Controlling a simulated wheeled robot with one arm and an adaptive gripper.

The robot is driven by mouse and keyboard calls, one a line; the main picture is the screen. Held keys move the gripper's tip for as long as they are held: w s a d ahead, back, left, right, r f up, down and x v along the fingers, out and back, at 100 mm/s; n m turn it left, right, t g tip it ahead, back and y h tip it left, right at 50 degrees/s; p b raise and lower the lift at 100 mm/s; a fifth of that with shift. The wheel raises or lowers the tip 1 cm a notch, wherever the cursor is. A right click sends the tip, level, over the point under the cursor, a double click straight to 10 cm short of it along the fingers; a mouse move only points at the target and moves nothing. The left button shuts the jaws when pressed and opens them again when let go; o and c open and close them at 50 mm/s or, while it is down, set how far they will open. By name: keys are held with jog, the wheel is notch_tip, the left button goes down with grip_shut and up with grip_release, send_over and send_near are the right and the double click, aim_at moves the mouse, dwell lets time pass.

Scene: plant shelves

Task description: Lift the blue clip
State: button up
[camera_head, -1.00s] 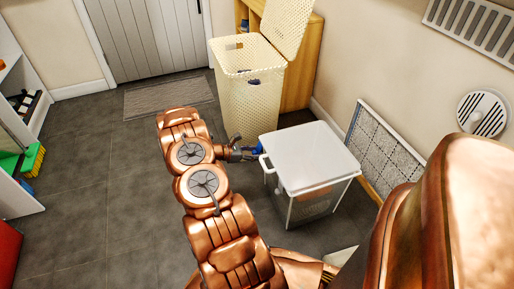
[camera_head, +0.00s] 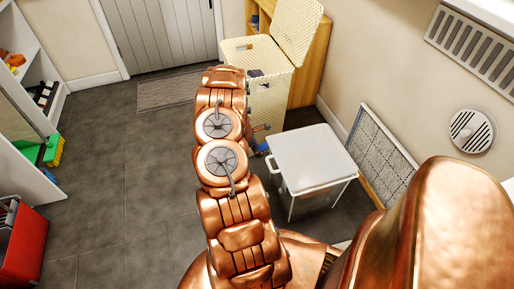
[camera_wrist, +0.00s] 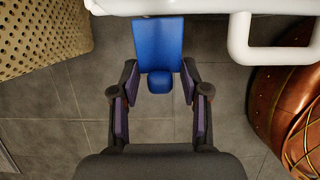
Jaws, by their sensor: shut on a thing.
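The blue clip (camera_wrist: 158,42) sits between the fingers of my gripper (camera_wrist: 160,80) in the wrist view, with a rounded knob toward my palm. My gripper is shut on it. The clip's far end meets the edge of a white rim in the picture; I cannot tell whether they touch. In the head view, a small blue patch of the clip (camera_head: 263,147) shows beside the white lidded bin (camera_head: 312,155), near its handle. My arm hides most of my gripper there.
A cream perforated hamper (camera_head: 268,105) with its lid up stands behind the bin. A framed panel (camera_head: 383,155) leans on the right wall. A red container (camera_head: 25,250) and white shelves stand at left. The grey floor between is clear.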

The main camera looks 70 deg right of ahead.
jog(key=shift+d+r+t+y+b, duration=0.15)
jog(key=shift+r+t+y+b, duration=0.1)
jog(key=shift+t+y+b, duration=0.5)
jog(key=t+b, duration=0.1)
jog(key=b, duration=0.1)
jog(key=y+b, duration=0.1)
jog(key=b, duration=0.2)
jog(key=shift+r+t, duration=0.3)
jog(key=shift+t, duration=0.05)
jog(key=r+t+y+b, duration=0.1)
jog(key=b, duration=0.3)
jog(key=shift+s+y, duration=0.1)
jog(key=shift+y, duration=0.15)
jog(key=shift+s+r+t+y+b, duration=0.1)
jog(key=shift+r+t+y+b, duration=0.3)
jog(key=shift+b, duration=0.75)
jog(key=shift+r+b, duration=0.1)
jog(key=shift+b, duration=0.2)
jog(key=o, duration=1.2)
jog(key=shift+c, duration=0.2)
jog(key=shift+r, duration=0.1)
